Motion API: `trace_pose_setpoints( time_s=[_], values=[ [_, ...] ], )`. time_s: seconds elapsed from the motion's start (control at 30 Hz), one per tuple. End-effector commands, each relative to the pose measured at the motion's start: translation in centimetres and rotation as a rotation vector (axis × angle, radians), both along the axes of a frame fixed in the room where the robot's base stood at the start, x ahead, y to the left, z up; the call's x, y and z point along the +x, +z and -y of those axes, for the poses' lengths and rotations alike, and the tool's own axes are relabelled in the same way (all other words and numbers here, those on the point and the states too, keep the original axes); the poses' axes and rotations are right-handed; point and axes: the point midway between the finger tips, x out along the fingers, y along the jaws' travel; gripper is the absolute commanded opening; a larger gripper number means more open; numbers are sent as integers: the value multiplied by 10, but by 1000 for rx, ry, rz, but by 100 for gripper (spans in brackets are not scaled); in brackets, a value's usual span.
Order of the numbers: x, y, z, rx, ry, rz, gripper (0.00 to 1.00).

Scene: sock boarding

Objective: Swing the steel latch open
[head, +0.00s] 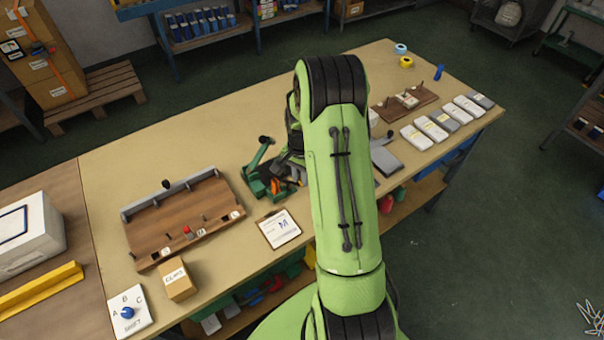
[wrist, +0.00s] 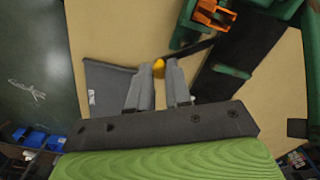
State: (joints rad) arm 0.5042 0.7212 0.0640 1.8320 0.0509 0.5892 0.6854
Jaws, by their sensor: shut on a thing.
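In the wrist view my gripper (wrist: 158,76) has its two grey fingers close together around a small yellow knob (wrist: 159,67). A thin dark bar, which looks like the steel latch (wrist: 191,50), runs from the knob up and right toward a green fixture (wrist: 187,25) with an orange part (wrist: 212,14). My arm and wrist hide the latch and most of my gripper there.
A dark flat plate (wrist: 240,55) lies right of the fingers and a grey panel (wrist: 107,88) left. In the head view, a clipboard (head: 278,229) lies in front of the fixture, a wooden board fixture (head: 160,229) at left, and several white packs (head: 433,130) at right.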

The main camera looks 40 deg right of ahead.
Motion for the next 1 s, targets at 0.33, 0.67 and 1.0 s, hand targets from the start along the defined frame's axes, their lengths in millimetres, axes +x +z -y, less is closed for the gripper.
trace_pose_setpoints(
  time_s=[0.33,0.67,1.0],
  values=[
    [-2,1,-5,-1,-146,3,0],
    [-2,1,-6,-1,-175,3,0],
    [-2,1,-6,0,-174,2,34]
  ],
)
